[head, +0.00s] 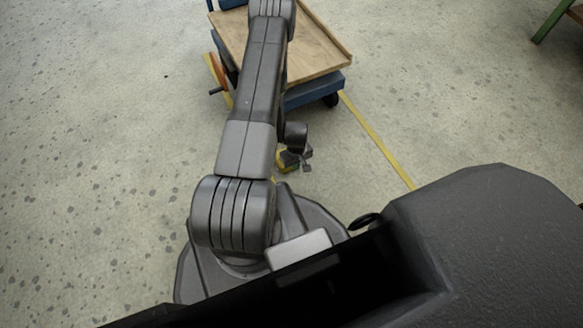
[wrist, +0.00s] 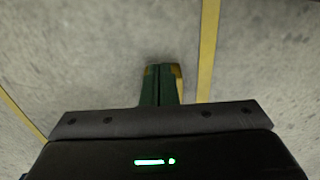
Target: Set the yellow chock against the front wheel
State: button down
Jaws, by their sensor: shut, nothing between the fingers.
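The cart has a wooden deck (head: 318,52) on a blue frame (head: 314,92). A dark wheel (head: 331,100) shows under its near right corner in the head view. My arm hides part of the cart's near left side. My gripper hangs low on the near side of the cart, mostly behind my arm. In the wrist view my gripper (wrist: 161,72) is shut, its dark green fingers together with nothing between them. A small yellow and green patch shows beside my wrist in the head view. I cannot tell whether it is the yellow chock or my fingers.
A yellow floor line (head: 378,143) runs toward me from the cart's right side. An orange part (head: 217,72) shows at the cart's left. A green leg (head: 552,22) stands at the far right. The speckled floor left and right of my arm is clear.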

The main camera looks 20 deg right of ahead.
aim_at(279, 163)
notch_tip(279, 163, down, 11)
jog(key=b, duration=0.4)
jog(key=shift+r, duration=0.1)
jog(key=w, duration=0.2)
jog(key=shift+w+a+r+b, duration=0.15)
jog(key=shift+w+r+b, duration=0.2)
jog(key=shift+w+b, duration=0.05)
jog(key=shift+w+r, duration=0.1)
jog(key=shift+w, duration=0.45)
jog(key=shift+a, duration=0.1)
